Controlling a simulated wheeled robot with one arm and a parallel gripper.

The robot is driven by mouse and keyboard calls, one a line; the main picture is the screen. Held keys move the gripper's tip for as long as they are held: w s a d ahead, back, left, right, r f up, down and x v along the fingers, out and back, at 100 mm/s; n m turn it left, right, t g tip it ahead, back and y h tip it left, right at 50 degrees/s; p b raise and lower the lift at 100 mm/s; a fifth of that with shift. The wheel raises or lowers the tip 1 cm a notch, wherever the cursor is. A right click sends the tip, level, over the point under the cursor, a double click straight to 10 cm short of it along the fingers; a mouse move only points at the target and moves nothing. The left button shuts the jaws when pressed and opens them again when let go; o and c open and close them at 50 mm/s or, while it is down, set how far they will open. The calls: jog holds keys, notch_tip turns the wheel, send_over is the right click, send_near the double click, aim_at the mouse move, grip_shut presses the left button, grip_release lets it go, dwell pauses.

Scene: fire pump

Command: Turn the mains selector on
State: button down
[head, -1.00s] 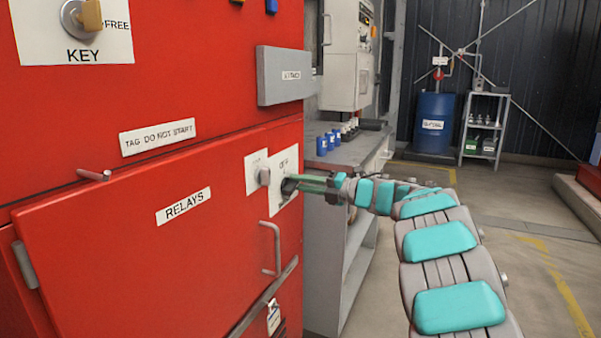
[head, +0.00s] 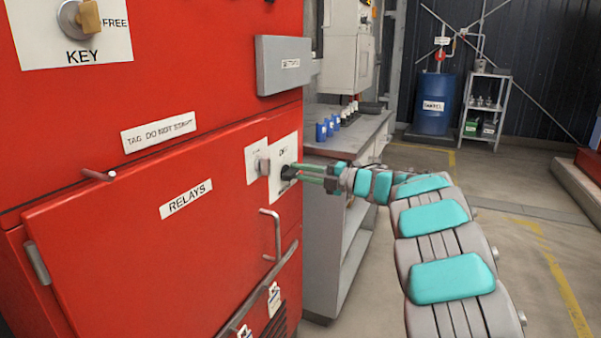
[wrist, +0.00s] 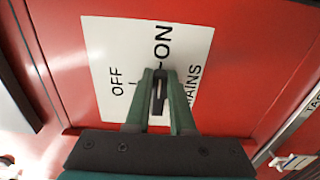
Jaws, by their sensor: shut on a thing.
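The mains selector is a dark, narrow knob (wrist: 159,92) on a white plate (wrist: 108,72) marked OFF, ON and MAINS in the wrist view. The knob's long side runs up the picture, in line with the mark by ON; OFF is to its left. My gripper (wrist: 160,78) is shut on the knob, a green finger on each side. In the head view the plate (head: 284,150) is at the right edge of the red cabinet. My gripper (head: 292,174) meets it from the right, and its fingers hide most of the knob.
A small grey knob (head: 263,167) on another plate sits just left of my gripper. The relays door (head: 150,240) has a handle (head: 272,235) below it. A grey box (head: 284,65) juts out above. A grey bench (head: 340,225) stands behind; the floor at right is open.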

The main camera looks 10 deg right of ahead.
jog(key=c, duration=0.8)
grip_release()
jog(key=shift+o, duration=0.2)
jog(key=shift+d, duration=0.1)
jog(key=v, duration=0.7)
jog(key=shift+s+d+b, duration=0.25)
jog(key=shift+b, duration=0.2)
